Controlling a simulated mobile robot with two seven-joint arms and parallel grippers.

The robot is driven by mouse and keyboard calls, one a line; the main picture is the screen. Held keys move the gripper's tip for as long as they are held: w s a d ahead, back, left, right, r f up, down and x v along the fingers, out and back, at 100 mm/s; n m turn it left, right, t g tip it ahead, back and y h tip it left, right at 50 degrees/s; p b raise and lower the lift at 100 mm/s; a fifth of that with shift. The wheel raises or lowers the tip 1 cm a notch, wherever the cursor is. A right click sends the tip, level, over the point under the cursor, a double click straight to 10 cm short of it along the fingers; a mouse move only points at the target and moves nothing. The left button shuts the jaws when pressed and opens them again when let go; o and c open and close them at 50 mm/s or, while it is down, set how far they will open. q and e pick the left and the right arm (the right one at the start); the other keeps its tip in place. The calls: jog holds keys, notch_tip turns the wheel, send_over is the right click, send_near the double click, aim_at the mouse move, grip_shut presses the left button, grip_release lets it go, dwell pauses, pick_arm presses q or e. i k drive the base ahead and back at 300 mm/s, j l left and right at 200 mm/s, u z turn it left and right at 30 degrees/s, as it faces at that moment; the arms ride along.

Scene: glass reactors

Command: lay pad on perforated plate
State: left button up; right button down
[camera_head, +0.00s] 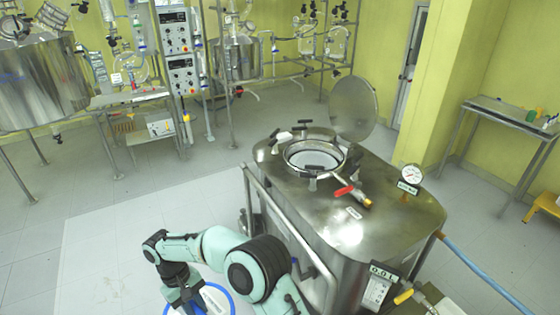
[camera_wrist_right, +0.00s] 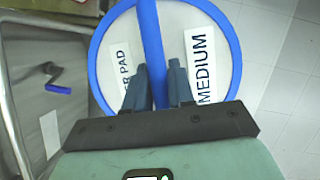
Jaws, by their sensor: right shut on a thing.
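The pad (camera_wrist_right: 180,25) is a white disc with a blue rim and a blue bar across its middle; one label reads "MEDIUM", the other ends in "PAD". My right gripper (camera_wrist_right: 160,75) is shut on the blue bar. In the head view the pad (camera_head: 216,300) is low at the bottom edge, partly hidden by my right gripper (camera_head: 184,306), to the left of the steel vessel and apart from it. The vessel's round port (camera_head: 313,156) is open and shows a pale disc surface inside; I cannot make out perforations. My left gripper is out of view.
The steel vessel (camera_head: 345,235) has an upright round lid (camera_head: 353,108), clamps around the port, a red-handled valve (camera_head: 345,191) and a gauge (camera_head: 411,174). A rail runs along its left side. Floor (camera_head: 100,240) to the left is clear.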

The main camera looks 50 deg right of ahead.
aim_at(313, 163)
jog(key=i+z, duration=0.25)
jog(key=i, duration=0.4)
jog(key=i+j+z, duration=0.25)
jog(key=i, duration=0.4)
jog(key=i+z, duration=0.45)
jog(key=i+j+z, duration=0.15)
jog(key=i+z, duration=0.35)
jog(key=i+j+z, duration=0.1)
jog(key=i+z, duration=0.25)
jog(key=i+j+z, duration=0.15)
jog(key=z, duration=0.2)
jog(key=i+j+z, duration=0.35)
jog(key=k+l, duration=0.1)
